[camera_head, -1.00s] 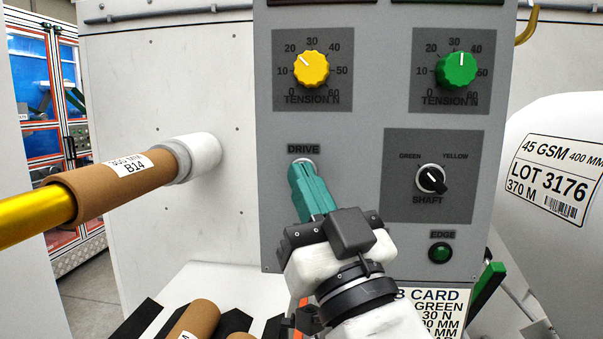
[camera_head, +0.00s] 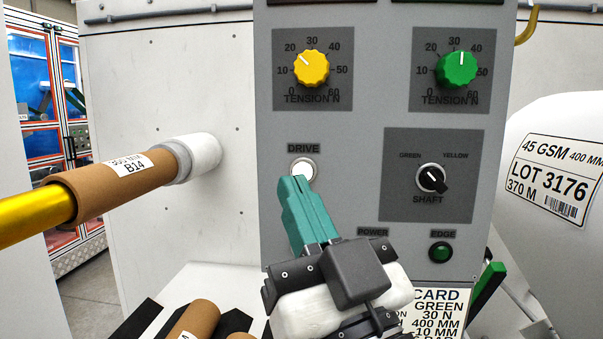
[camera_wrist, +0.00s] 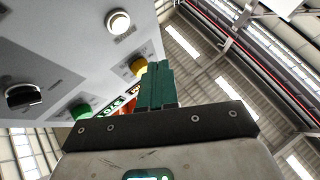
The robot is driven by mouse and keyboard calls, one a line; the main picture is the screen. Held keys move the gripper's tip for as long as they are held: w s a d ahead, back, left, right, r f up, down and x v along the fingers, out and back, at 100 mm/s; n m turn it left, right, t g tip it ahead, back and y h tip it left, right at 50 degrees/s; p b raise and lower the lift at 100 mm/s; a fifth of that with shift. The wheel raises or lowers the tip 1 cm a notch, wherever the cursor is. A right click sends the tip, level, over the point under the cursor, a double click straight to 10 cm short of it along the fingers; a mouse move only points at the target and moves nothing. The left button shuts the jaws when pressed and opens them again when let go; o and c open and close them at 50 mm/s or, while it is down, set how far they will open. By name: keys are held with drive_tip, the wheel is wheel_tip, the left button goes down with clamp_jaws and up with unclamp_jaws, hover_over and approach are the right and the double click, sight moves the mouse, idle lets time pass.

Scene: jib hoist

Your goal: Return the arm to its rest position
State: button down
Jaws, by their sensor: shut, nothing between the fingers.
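My gripper (camera_head: 297,186) has teal fingers that are shut with nothing between them. In the head view its tips are in front of the grey control panel (camera_head: 360,150), just below the round white DRIVE button (camera_head: 303,169). The whole button face shows. In the wrist view the shut fingers (camera_wrist: 156,66) point up, and the lit white button (camera_wrist: 118,22) is to their upper left, apart from them.
The panel carries a yellow tension knob (camera_head: 311,68), a green tension knob (camera_head: 458,69), a black shaft switch (camera_head: 431,178) and a green EDGE lamp (camera_head: 441,252). A brown core (camera_head: 105,187) on a yellow shaft is at left. A large white roll (camera_head: 560,140) is at right.

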drive_tip(key=w+d+f+m+g+h, duration=0.1)
drive_tip(key=w+d+f+g+h, duration=0.15)
drive_tip(key=f, duration=0.55)
drive_tip(key=w+d+f+g+h, duration=0.1)
drive_tip(key=w+d+f+h, duration=0.25)
drive_tip(key=f, duration=0.45)
drive_tip(key=s+d+f+m+g+h, duration=0.1)
drive_tip(key=d+f+g+h, duration=0.15)
drive_tip(key=d+f, duration=0.45)
drive_tip(key=s+d+f+m+g+h, duration=0.1)
drive_tip(key=d+f+g, duration=0.2)
drive_tip(key=f, duration=0.8)
drive_tip(key=s+d+f+m+g+h, duration=0.15)
drive_tip(key=s+d+f+g, duration=0.5)
drive_tip(key=f, duration=0.65)
drive_tip(key=s+d+f+g, duration=0.1)
drive_tip(key=s+d+f, duration=0.1)
drive_tip(key=s, duration=0.4)
drive_tip(key=s+d+f+m+g+h, duration=0.1)
drive_tip(key=s+d+f+g, duration=0.1)
drive_tip(key=s+f, duration=0.3)
drive_tip(key=s+d+f+g, duration=0.2)
drive_tip(key=s+d+f, duration=0.1)
drive_tip(key=s, duration=0.5)
drive_tip(key=shift+s+d+f+m, duration=0.2)
drive_tip(key=shift+s+f+m, duration=0.05)
drive_tip(key=shift+f+m, duration=0.1)
